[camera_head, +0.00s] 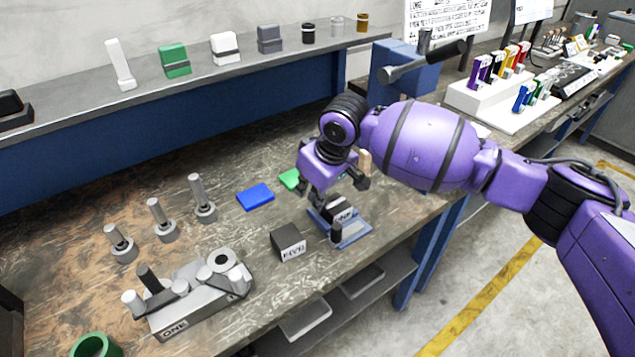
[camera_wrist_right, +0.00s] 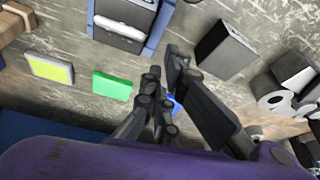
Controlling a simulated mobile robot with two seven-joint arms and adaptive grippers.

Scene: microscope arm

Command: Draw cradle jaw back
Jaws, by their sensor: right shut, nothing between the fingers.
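The cradle (camera_head: 352,238) is a small blue-framed fixture near the front edge of the bench, with dark and pale blocks between its sides. A dark post stands at its front left corner. Its blue frame also shows at the top of the wrist view (camera_wrist_right: 158,28). I cannot tell which block is the jaw or how far it sits along the frame. My right gripper (camera_head: 338,192) is above and just behind the cradle, pointing down and partly hiding it. In the wrist view its fingers (camera_wrist_right: 164,66) are shut and empty, beside the cradle. My left gripper is not in view.
A dark labelled block (camera_head: 288,240) stands left of the cradle. Blue (camera_head: 255,197) and green (camera_head: 290,179) pads lie behind. A grey fixture (camera_head: 190,300) and several upright pegs are at left. A blue stand with a dark handle (camera_head: 435,60) is behind my arm.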

